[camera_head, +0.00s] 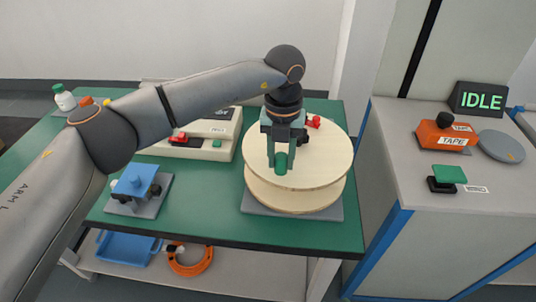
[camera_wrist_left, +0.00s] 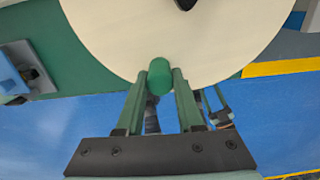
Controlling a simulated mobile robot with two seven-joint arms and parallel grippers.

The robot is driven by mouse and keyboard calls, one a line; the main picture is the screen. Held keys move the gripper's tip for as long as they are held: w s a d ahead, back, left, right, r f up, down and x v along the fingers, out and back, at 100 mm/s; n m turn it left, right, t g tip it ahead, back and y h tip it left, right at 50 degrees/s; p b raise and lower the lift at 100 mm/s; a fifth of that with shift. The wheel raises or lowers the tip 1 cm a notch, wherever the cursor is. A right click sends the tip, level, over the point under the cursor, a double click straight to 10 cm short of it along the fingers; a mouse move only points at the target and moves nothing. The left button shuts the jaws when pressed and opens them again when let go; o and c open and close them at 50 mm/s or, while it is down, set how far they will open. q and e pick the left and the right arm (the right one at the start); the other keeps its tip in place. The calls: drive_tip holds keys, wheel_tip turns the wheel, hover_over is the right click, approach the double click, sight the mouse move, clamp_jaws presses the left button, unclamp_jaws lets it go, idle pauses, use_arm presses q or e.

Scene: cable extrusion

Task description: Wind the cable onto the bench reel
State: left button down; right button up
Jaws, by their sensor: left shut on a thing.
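The bench reel (camera_head: 317,170) is a wooden spool with two pale round flanges on a grey base plate (camera_head: 330,210). It stands on the right part of the green bench. My left gripper (camera_head: 281,158) is over the front left of its top flange, shut on the green crank knob (camera_head: 281,164). In the left wrist view the green knob (camera_wrist_left: 160,76) sits between the two fingertips at the edge of the pale flange (camera_wrist_left: 190,35). No cable shows clearly on the reel; the space between the flanges is largely hidden. My right gripper is not in view.
A blue device on a grey plate (camera_head: 134,187) stands at the bench's left. A beige machine (camera_head: 205,150) with a red switch is behind. A blue tray (camera_head: 127,246) and an orange coil (camera_head: 190,262) lie on the lower shelf. A grey counter with an orange tape dispenser (camera_head: 445,135) stands right.

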use_arm(q)
drive_tip(key=shift+s+d+n, duration=0.25)
drive_tip(key=shift+d+n, duration=0.6)
drive_tip(key=shift+n, duration=0.05)
drive_tip(key=shift+r, duration=0.1)
drive_tip(key=c, duration=0.5)
unclamp_jaws()
drive_tip(key=shift+c, duration=0.2)
wheel_tip(320, 180, up, 12)
drive_tip(key=shift+r, duration=0.2)
